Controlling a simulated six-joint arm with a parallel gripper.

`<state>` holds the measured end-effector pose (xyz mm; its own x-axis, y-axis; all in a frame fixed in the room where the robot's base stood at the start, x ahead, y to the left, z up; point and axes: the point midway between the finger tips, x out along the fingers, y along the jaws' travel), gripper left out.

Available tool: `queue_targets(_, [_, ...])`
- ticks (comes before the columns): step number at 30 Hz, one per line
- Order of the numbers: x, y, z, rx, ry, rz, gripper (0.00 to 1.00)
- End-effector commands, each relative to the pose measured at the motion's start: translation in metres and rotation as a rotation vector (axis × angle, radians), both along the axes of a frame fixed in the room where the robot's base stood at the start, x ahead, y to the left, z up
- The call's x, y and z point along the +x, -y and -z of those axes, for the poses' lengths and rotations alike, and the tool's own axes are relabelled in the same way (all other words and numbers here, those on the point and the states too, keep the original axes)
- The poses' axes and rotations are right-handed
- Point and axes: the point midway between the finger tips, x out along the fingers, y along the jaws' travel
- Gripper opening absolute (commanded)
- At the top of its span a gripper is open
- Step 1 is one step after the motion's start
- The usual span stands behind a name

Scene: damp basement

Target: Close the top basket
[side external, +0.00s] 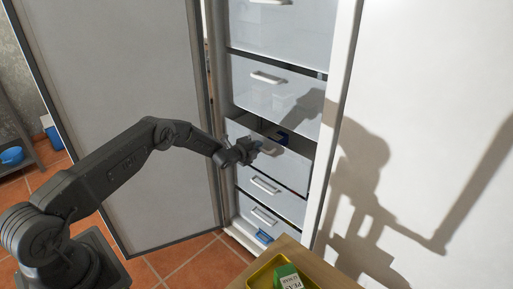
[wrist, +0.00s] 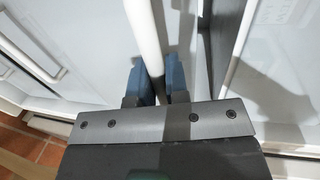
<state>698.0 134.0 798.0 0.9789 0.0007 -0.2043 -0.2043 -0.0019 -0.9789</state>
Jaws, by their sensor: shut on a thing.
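The tall white freezer stands open with a stack of clear-fronted baskets. One middle basket (side external: 288,168) stands pulled out a little, its open top showing and a dark blue item (side external: 282,136) inside. The baskets above it, including the uppermost visible one (side external: 290,30), look pushed in. My gripper (side external: 248,152) is at the front of the pulled-out basket. In the wrist view its blue fingers (wrist: 159,85) are shut on a white handle bar (wrist: 143,35), one finger on each side. In the side view my gripper hides most of that handle.
More baskets (side external: 262,188) sit below. A wooden table corner at the front carries a yellow tray (side external: 258,278) with a green carton (side external: 289,277). A shelf with a blue bowl (side external: 12,156) is far left.

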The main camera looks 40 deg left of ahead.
Motion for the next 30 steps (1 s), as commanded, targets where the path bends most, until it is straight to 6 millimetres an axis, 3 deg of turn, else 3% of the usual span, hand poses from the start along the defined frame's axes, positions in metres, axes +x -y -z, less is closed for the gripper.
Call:
queue_targets(8, [0.001, 0.000, 0.000, 0.000, 0.000, 0.001, 0.00])
queue_targets(21, [0.036, 0.001, 0.003, -0.001, -0.003, 0.010, 0.00])
queue_targets(27, [0.037, 0.001, 0.003, -0.003, -0.006, 0.006, 0.00])
queue_targets(28, [0.037, 0.001, 0.003, -0.003, -0.006, 0.006, 0.17])
queue_targets(30, [0.037, 0.001, 0.003, -0.003, -0.006, 0.006, 0.24])
